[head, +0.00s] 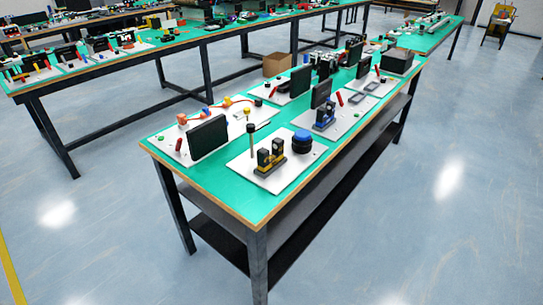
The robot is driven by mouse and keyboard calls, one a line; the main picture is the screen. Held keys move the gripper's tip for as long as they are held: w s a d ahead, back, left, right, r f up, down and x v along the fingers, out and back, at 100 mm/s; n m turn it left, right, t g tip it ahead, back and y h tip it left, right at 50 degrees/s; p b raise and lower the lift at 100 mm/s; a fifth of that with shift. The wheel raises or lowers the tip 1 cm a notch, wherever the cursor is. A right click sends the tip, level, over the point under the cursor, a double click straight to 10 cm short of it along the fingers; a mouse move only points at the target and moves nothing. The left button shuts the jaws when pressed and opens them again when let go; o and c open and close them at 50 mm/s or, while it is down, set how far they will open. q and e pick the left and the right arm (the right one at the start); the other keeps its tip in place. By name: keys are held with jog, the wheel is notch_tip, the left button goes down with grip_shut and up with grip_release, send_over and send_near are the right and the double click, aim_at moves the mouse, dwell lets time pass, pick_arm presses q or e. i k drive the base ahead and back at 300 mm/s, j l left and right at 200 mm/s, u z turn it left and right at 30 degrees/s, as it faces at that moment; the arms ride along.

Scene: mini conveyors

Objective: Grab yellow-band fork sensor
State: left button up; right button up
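A small dark fork-shaped sensor with yellow bands (268,158) stands upright on a white plate (263,183) at the near end of the green-topped table. A similar fork-shaped piece with a blue base (324,118) stands on the plate behind it. A round blue-and-black knob (302,141) sits to the right of the yellow-banded sensor. A thin black post (251,135) stands behind it to the left. Neither of my grippers is in view, and nothing touches the sensor.
The green table (262,216) has a wooden edge and dark legs, with a shelf below. A black upright panel (208,137) stands on the plate to the left. Another long table (225,34) with many parts runs behind. The blue floor around the near end is clear.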

aim_at(266, 162)
jog(key=i+l+u, duration=0.1)
jog(key=l+u, duration=0.15)
jog(key=u, duration=0.15)
jog(key=i+l+u, duration=0.1)
jog(key=l+u, duration=0.3)
jog(key=i+l+u, duration=0.15)
jog(key=l, duration=0.3)
jog(key=l+u, duration=0.15)
jog(key=l, duration=1.4)
jog(key=i+u, duration=0.05)
jog(key=i, duration=0.05)
